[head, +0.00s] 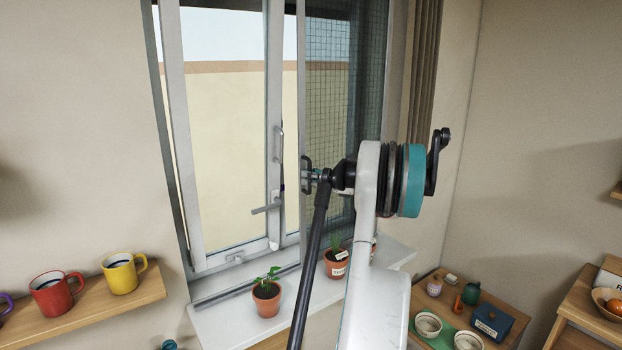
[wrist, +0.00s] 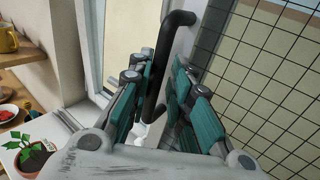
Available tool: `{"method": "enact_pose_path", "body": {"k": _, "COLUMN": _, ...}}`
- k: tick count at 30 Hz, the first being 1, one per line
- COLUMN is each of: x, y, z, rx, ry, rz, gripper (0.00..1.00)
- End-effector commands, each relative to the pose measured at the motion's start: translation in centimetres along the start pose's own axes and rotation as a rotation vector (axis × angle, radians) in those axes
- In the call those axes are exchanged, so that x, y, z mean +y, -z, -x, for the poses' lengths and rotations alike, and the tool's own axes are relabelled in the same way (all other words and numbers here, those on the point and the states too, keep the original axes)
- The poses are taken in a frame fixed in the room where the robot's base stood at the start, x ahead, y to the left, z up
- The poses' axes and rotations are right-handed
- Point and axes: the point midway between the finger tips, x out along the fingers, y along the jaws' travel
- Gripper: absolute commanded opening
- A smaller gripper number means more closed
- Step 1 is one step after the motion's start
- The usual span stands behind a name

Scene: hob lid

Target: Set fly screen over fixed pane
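The fly screen (head: 328,110), a dark square mesh, covers the right part of the window in the head view. Its mesh (wrist: 277,70) fills the right of the wrist view. A black bar handle (wrist: 178,20) stands by the pale upright frame beside the mesh. My gripper (wrist: 162,68) has its teal fingers on both sides of this handle, close against it, and appears shut on it. In the head view my gripper (head: 308,175) is at the screen's left edge, partly hidden by my arm. The left pane (head: 228,130) shows no mesh.
A lever handle (head: 266,208) and a pull handle (head: 279,143) are on the middle frame. Two potted plants (head: 266,298) (head: 336,262) stand on the sill (head: 225,322) below. Mugs (head: 121,273) are on the left shelf. A low table (head: 422,297) with dishes is at right.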

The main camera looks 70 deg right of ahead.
Motion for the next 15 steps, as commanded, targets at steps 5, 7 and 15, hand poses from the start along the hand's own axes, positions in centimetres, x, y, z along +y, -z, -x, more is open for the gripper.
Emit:
{"method": "enact_pose_path", "body": {"k": 5, "x": -0.1, "y": 0.0, "z": 2.9, "rx": 0.0, "ry": 0.004, "rz": 0.0, "gripper": 0.19}}
{"method": "enact_pose_path", "body": {"k": 7, "x": -0.1, "y": 0.0, "z": 4.4, "rx": 0.0, "ry": 0.005, "rz": 0.0, "gripper": 0.19}}
{"method": "enact_pose_path", "body": {"k": 15, "x": -0.1, "y": 0.0, "z": 9.5, "rx": 0.0, "ry": 0.004, "rz": 0.0, "gripper": 0.19}}
